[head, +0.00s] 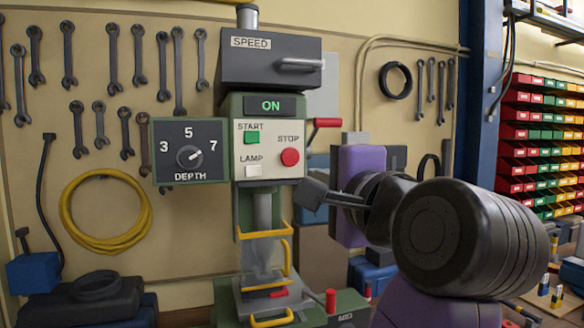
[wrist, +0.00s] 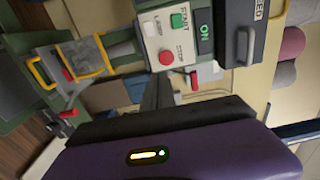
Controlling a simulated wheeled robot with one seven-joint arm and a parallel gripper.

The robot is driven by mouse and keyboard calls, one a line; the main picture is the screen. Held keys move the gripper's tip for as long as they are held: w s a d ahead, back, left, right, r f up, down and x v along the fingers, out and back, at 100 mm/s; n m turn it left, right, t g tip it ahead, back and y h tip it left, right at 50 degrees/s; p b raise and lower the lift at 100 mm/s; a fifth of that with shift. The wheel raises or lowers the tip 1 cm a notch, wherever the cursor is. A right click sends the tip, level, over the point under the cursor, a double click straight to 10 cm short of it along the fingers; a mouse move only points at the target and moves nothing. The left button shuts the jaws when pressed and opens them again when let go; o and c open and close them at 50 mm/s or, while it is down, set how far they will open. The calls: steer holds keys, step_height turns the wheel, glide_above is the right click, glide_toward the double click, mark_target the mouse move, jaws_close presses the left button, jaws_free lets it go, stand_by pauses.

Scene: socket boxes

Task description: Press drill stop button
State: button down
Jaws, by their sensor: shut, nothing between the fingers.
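The drill (head: 265,165) has a white control panel with a round red STOP button (head: 290,157), a green START button (head: 251,137) and a white LAMP button (head: 253,171). A display above the panel (head: 270,105) reads ON in green. The STOP button also shows uncovered in the wrist view (wrist: 166,57), where the panel appears sideways. My gripper (head: 311,192) is shut and empty. In the head view its tips are just below and right of the STOP button. A gap shows between the fingers (wrist: 157,84) and the button in the wrist view.
A red-handled lever (head: 326,122) sticks out right of the panel. A DEPTH dial box (head: 189,152) is at the panel's left. A yellow guard (head: 266,232) is below. Wrenches hang on the wall, and coloured bins (head: 540,140) stand far right.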

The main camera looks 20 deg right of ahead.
mark_target(288, 162)
steer(key=w+p, duration=0.4)
steer(key=w, duration=1)
steer(key=shift+w+r, duration=0.2)
steer(key=shift+w, duration=0.35)
steer(key=shift+r, duration=0.15)
steer(key=shift+s+d, duration=0.1)
